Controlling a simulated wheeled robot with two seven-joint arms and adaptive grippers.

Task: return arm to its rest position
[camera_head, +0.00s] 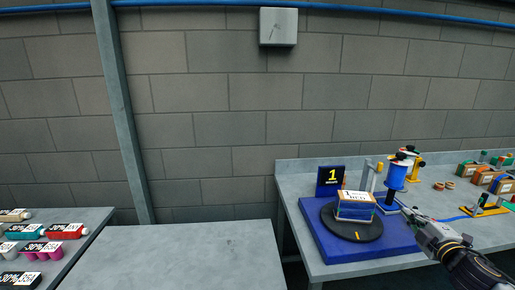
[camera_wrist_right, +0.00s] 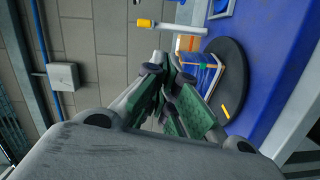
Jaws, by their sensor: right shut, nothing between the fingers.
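My right gripper (camera_head: 407,211) is at the lower right of the head view, its arm coming in from the bottom right corner. It is shut and empty, in front of the right table. In the wrist view its fingers (camera_wrist_right: 163,75) are together, with nothing between them. A blue and white package (camera_head: 355,207) sits on a black round turntable (camera_head: 372,232) on a blue base, to the left of the gripper. The package shows partly behind the fingers in the wrist view (camera_wrist_right: 206,70). My left gripper is not in view.
A blue roll on a stand (camera_head: 394,180) is close behind the right gripper. Several small boxes lie at the far right. The middle table (camera_head: 190,255) is bare. Packaged goods (camera_head: 67,231) lie at the left.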

